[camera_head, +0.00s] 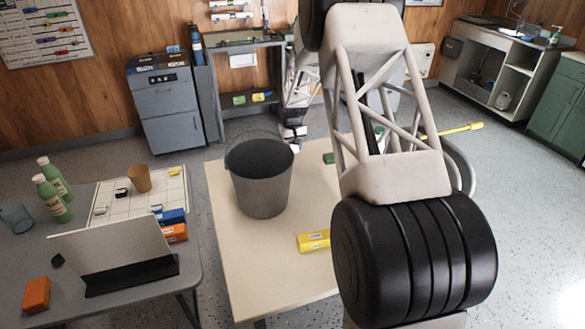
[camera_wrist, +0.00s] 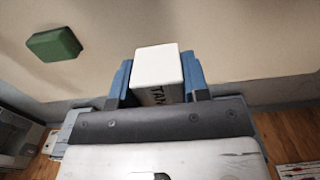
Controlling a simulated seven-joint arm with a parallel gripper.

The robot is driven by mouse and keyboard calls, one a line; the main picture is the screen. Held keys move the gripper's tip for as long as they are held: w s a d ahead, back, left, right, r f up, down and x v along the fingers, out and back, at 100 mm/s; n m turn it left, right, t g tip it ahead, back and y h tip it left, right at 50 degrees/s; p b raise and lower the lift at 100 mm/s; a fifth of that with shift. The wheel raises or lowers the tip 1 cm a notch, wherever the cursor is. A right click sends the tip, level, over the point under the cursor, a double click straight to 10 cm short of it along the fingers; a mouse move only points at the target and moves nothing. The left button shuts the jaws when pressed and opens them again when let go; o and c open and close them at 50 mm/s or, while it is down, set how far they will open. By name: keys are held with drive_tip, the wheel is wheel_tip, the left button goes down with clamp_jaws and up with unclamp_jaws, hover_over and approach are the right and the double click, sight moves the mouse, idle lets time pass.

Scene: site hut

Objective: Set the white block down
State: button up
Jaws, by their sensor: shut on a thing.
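The white block (camera_wrist: 158,66), with dark lettering on its near face, is between the two blue fingers of my gripper (camera_wrist: 159,78) in the wrist view. My gripper is shut on it. The pale table (camera_wrist: 105,72) shows behind the block; I cannot tell whether the block touches it. In the head view my gripper (camera_head: 292,136) is at the far edge of the pale table (camera_head: 235,268), and the white block cannot be made out clearly there.
A green block (camera_wrist: 54,44) lies on the table, also visible in the head view (camera_head: 328,158). A grey bucket (camera_head: 261,183) stands at the table's left, and a yellow block (camera_head: 313,241) lies nearer. My arm hides the table's right part. The near left tabletop is clear.

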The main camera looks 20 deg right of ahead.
drive_tip(key=shift+f, duration=2.75)
drive_tip(key=shift+f, duration=1.85)
drive_tip(key=shift+f, duration=0.1)
drive_tip(key=o, duration=1)
drive_tip(key=shift+c, duration=0.2)
wheel_tip(320, 180, up, 12)
drive_tip(key=shift+r, duration=0.1)
